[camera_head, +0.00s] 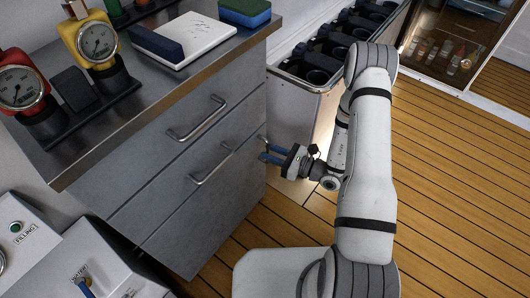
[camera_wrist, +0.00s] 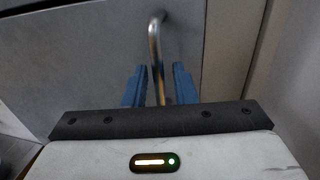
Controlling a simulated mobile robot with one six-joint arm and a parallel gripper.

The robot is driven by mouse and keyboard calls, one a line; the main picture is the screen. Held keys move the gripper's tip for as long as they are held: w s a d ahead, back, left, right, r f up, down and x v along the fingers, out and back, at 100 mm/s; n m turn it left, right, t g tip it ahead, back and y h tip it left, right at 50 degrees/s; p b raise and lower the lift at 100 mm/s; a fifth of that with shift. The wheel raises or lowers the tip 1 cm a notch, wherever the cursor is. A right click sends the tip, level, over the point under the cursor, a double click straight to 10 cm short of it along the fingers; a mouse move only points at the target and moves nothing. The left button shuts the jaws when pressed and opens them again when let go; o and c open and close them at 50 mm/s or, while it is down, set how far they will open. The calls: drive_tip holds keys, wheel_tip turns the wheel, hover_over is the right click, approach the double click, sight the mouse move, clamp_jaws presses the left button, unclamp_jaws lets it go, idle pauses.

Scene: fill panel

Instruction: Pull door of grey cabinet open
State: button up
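The grey cabinet (camera_head: 230,140) stands at the centre left in the head view, with metal bar handles on its front. One handle (camera_head: 197,118) is on the upper panel and another (camera_head: 212,165) on the panel below. My gripper (camera_head: 268,154) is at the cabinet's right edge, its blue fingers pointing left. In the wrist view a metal bar handle (camera_wrist: 155,50) on a grey panel (camera_wrist: 90,60) runs between the two fingers of my gripper (camera_wrist: 159,86). The fingers are apart, with a narrow gap visible on each side of the bar. The cabinet panels look closed.
A rack of black holders (camera_head: 330,55) stands behind my arm. A white panel unit (camera_head: 85,265) is at lower left. Wooden floor (camera_head: 445,190) on the right is clear.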

drive_tip(key=shift+w+a, duration=0.3)
drive_tip(key=shift+a, duration=0.35)
drive_tip(key=shift+c, duration=0.5)
clamp_jaws()
